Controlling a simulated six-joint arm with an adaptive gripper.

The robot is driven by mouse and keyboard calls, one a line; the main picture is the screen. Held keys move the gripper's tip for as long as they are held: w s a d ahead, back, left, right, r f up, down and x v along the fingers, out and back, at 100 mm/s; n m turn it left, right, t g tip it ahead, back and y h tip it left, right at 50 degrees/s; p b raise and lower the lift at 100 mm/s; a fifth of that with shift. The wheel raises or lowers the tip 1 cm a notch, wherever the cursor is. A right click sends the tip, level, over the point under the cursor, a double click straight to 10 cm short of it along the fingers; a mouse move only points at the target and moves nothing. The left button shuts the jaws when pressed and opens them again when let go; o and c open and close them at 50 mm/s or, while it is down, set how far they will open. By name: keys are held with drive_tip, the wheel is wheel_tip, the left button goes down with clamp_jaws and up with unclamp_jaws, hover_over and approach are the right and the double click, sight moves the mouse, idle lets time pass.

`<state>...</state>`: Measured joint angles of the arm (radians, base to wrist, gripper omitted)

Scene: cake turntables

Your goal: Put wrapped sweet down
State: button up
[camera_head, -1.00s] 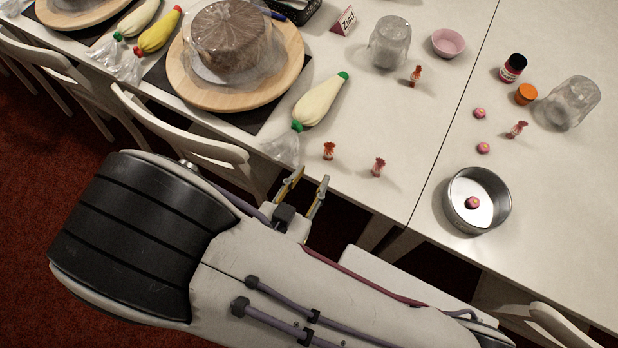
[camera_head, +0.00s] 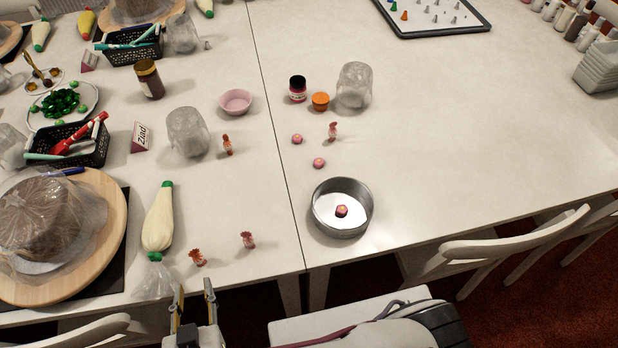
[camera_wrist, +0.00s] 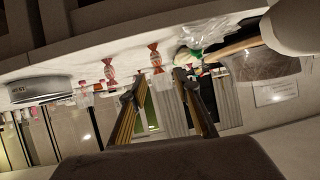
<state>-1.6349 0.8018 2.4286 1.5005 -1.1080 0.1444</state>
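Two wrapped sweets lie near the table's front edge, an orange-red one (camera_head: 198,257) and a pinkish-red one (camera_head: 248,240). They also show in the wrist view, upside down, as a nearer sweet (camera_wrist: 155,57) and another sweet (camera_wrist: 110,70). Further back are an orange-red wrapped sweet (camera_head: 227,146) and a pink wrapped sweet (camera_head: 333,131). My gripper (camera_head: 194,292) is below the table's front edge in the head view, near the orange-red sweet. Its fingers are apart with nothing visible between them; it also shows in the wrist view (camera_wrist: 155,87).
A round metal tin (camera_head: 316,208) holds a pink sweet (camera_head: 341,211). Two more pink sweets (camera_head: 297,139) lie behind it. A piping bag (camera_head: 158,222) and a bagged cake on a wooden turntable (camera_head: 115,235) stand left. Chairs (camera_head: 500,245) stand along the front right.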

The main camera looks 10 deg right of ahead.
drive_tip(key=w+a+r+m+g+y, duration=0.25)
drive_tip(key=w+r+g, duration=0.25)
drive_tip(key=w+r, duration=0.25)
drive_tip(key=w+d+r+n+g+y, duration=0.1)
drive_tip(key=w+d+r, duration=0.15)
drive_tip(key=r, duration=0.25)
drive_tip(key=w+d+r+n+y, duration=0.1)
drive_tip(key=w+d+r, duration=0.1)
drive_tip(key=d+r, duration=0.3)
drive_tip(key=s+d+r+h, duration=0.1)
drive_tip(key=d+r, duration=0.3)
drive_tip(key=d, duration=0.2)
drive_tip(key=s+d+r, duration=0.1)
drive_tip(key=d+r, duration=0.2)
drive_tip(key=d, duration=0.4)
drive_tip(key=s+d+r+h, duration=0.1)
drive_tip(key=s+d, duration=0.3)
drive_tip(key=d, duration=0.4)
drive_tip(key=s+d+r+g+h, duration=0.1)
drive_tip(key=s+d+h, duration=0.2)
drive_tip(key=s+d, duration=0.2)
drive_tip(key=d, duration=0.3)
drive_tip(key=shift+s+r, duration=0.15)
drive_tip(key=shift+r, duration=0.05)
drive_tip(key=shift+a+h, duration=0.1)
drive_tip(key=shift+h, duration=0.15)
